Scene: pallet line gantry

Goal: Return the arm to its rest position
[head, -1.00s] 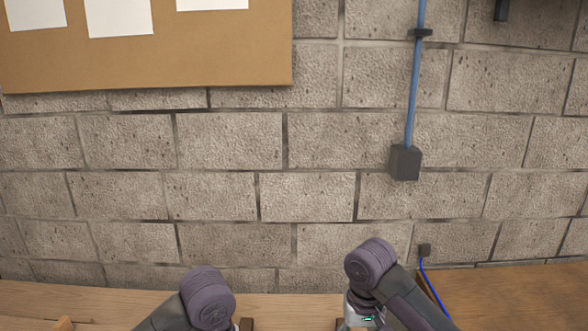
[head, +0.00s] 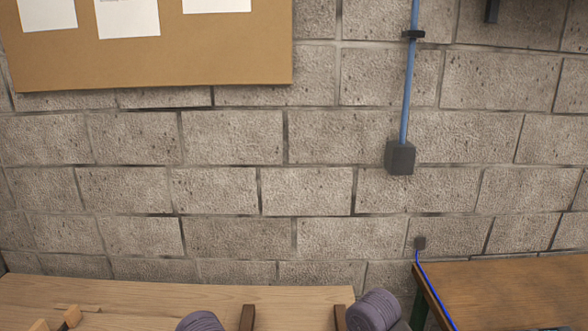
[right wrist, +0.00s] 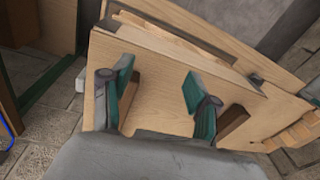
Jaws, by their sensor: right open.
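My right gripper (right wrist: 158,97) shows in the right wrist view with its two teal-padded fingers spread apart. Nothing is held between them. Light wooden bench boards (right wrist: 160,75) lie beyond the fingers, with a brown block close to each finger; I cannot tell whether they touch. In the head view only rounded purple-grey parts of my two arms show at the bottom edge. Neither gripper shows there, and my left gripper is in no view.
A light wooden bench (head: 190,292) stands at the lower left, with small wooden pieces at its left end and two brown blocks (head: 247,317) (head: 340,316). A darker table (head: 510,285) stands at right. A block wall with a corkboard (head: 180,65) and conduit box (head: 399,157) rises behind.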

